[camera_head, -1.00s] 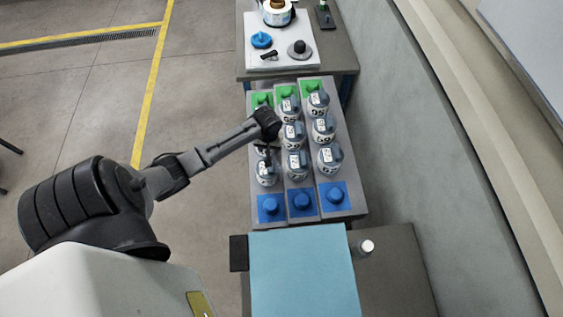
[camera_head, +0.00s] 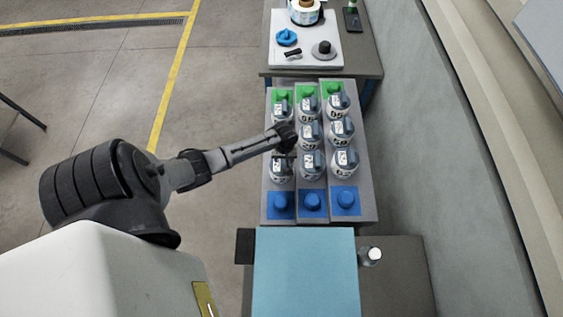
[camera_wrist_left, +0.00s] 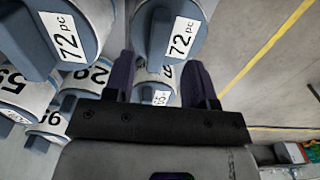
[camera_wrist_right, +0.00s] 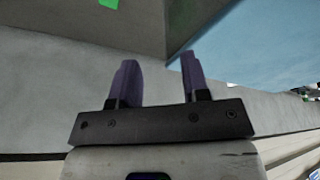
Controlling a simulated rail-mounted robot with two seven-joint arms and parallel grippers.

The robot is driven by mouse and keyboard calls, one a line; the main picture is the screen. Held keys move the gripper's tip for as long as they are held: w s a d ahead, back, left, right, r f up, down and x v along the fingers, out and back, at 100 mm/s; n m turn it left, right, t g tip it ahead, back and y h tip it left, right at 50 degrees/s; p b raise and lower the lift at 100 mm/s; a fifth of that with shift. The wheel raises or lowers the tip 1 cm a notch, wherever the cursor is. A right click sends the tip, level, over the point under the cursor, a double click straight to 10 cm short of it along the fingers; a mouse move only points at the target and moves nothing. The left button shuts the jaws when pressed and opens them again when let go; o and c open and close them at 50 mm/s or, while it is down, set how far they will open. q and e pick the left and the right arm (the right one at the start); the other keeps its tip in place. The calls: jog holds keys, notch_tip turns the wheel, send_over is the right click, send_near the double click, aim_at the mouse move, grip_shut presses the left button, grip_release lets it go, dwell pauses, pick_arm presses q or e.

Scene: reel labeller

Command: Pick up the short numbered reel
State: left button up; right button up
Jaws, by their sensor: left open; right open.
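Several white numbered reels with grey-blue tops stand in three lanes of a grey rack, among them a front left reel (camera_head: 281,168), a front middle reel (camera_head: 312,165) and a front right reel (camera_head: 345,163). My left gripper (camera_head: 284,156) is over the left lane, close to the front left reel. In the left wrist view, its open fingers (camera_wrist_left: 158,80) are empty; a reel labelled 72 pc (camera_wrist_left: 180,35) lies just beyond them, and another reel (camera_wrist_left: 158,92) shows between them. I cannot tell which reel is short. My right gripper (camera_wrist_right: 158,82) is open and empty, away from the reels.
Blue pads with knobs (camera_head: 312,203) sit at the lanes' front ends, green pads (camera_head: 305,90) at the back. A light blue surface (camera_head: 305,275) is in front, with a small bottle (camera_head: 370,256) beside it. A white board (camera_head: 306,40) holds tools behind.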

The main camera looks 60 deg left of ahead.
aim_at(284, 161)
pick_arm(q)
jog(key=shift+w+a+f, duration=0.1)
jog(key=shift+w+f, duration=0.05)
jog(key=shift+f, duration=2.45)
grip_shut()
